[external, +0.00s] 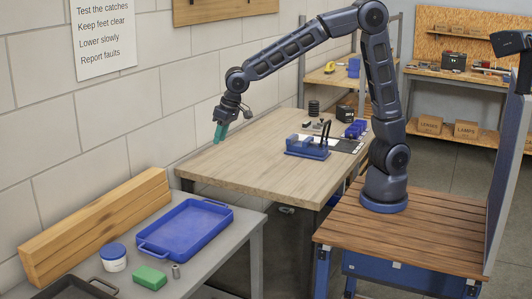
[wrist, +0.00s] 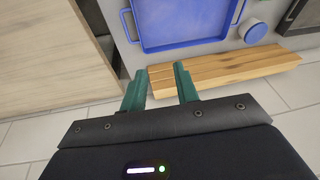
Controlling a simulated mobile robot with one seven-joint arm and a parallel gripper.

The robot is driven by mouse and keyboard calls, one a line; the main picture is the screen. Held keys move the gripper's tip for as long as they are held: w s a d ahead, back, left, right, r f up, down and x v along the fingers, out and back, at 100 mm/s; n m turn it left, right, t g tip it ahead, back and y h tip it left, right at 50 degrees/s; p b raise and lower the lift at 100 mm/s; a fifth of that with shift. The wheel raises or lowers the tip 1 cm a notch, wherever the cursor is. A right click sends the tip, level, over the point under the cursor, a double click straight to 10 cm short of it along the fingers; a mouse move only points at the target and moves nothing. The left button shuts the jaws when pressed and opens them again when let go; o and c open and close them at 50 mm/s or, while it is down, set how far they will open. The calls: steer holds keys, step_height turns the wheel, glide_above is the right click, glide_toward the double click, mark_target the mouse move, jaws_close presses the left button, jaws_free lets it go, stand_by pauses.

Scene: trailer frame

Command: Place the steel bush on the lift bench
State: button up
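A small grey metal cylinder, which looks like the steel bush (external: 176,271), stands upright on the grey bench (external: 205,265) at the lower left, just right of a green block. I do not make it out in the wrist view. A wood-topped bench (external: 240,155) stands in the middle; no label shows which bench is the lift bench. My gripper (external: 219,136) is in the air above the wood-topped bench's left end, near the wall. In the wrist view, its two green fingers (wrist: 160,75) are apart with nothing between them.
The grey bench also holds a blue tray (external: 185,230), a timber beam (external: 95,225), a lidded tub (external: 113,257), the green block (external: 149,278) and a dark tray (external: 75,290). A blue vise (external: 307,148) and small parts sit toward the wood-topped bench's right; its left is clear.

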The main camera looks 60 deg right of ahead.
steer(key=s+d+r, duration=0.3)
steer(key=d, duration=0.5)
steer(key=s+d+r, duration=0.2)
steer(key=s+d, duration=0.1)
steer(key=d, duration=0.4)
steer(key=s+d+r, duration=0.3)
steer(key=s+d, duration=0.1)
steer(key=d, duration=0.4)
steer(key=s+d, duration=0.6)
steer(key=s, duration=0.3)
steer(key=s+d+f+m+t+h, duration=0.1)
steer(key=s+d, duration=0.6)
steer(key=s, duration=0.2)
steer(key=shift+s+d+f+h, duration=0.15)
steer(key=shift+s+d+h, duration=0.05)
steer(key=shift+s+h, duration=0.15)
